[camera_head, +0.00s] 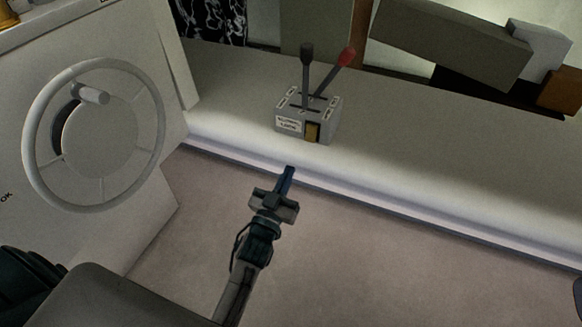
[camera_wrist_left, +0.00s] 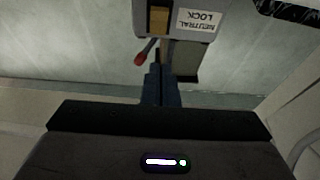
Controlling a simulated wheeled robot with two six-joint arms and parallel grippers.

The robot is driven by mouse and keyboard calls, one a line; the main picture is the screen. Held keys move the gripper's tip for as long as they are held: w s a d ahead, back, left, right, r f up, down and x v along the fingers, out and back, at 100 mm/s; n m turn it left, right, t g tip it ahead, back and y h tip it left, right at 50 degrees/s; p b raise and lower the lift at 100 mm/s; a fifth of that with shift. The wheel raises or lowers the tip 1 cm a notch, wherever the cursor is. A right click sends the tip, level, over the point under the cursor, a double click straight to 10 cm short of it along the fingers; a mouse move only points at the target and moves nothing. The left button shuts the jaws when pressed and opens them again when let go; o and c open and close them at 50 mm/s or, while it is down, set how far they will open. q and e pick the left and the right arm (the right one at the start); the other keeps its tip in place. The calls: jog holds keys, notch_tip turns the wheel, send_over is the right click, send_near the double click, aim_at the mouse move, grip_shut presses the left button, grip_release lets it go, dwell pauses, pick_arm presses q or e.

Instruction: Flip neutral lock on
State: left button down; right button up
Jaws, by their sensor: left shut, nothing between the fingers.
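The grey control box (camera_head: 290,122) stands on the pale ledge, with a black-knobbed lever (camera_head: 306,75) and a red-knobbed lever (camera_head: 335,68) upright on top. Its front has a white NEUTRAL LOCK label (camera_head: 289,124) and, to the right of it, a yellow-brown switch (camera_head: 312,132). In the left wrist view the box is upside down, with the label (camera_wrist_left: 198,19) and switch (camera_wrist_left: 160,20) at the top. My left gripper (camera_head: 289,170) is shut and empty, below and in front of the box, apart from it. My right gripper is not in view.
A white wheel (camera_head: 93,135) with a knob is on the panel at left. The ledge (camera_head: 430,150) is clear to the right of the box. Olive-grey and brown blocks (camera_head: 450,38) stand at the back right. The floor (camera_head: 390,260) in front is open.

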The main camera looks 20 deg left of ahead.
pick_arm(q)
send_near(308, 138)
jog(key=w+r, duration=0.3)
jog(key=r, duration=0.2)
jog(key=w+f, duration=0.1)
jog(key=w+f+b, duration=0.1)
jog(key=w, duration=0.1)
jog(key=shift+d, duration=0.15)
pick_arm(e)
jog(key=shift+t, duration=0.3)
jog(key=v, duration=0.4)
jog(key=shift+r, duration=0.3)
pick_arm(q)
jog(key=shift+b, duration=0.3)
jog(key=f+b, duration=0.1)
jog(key=b, duration=0.3)
jog(key=shift+w+t, duration=0.35)
jog(key=shift+t, duration=0.05)
jog(key=shift+r, duration=0.3)
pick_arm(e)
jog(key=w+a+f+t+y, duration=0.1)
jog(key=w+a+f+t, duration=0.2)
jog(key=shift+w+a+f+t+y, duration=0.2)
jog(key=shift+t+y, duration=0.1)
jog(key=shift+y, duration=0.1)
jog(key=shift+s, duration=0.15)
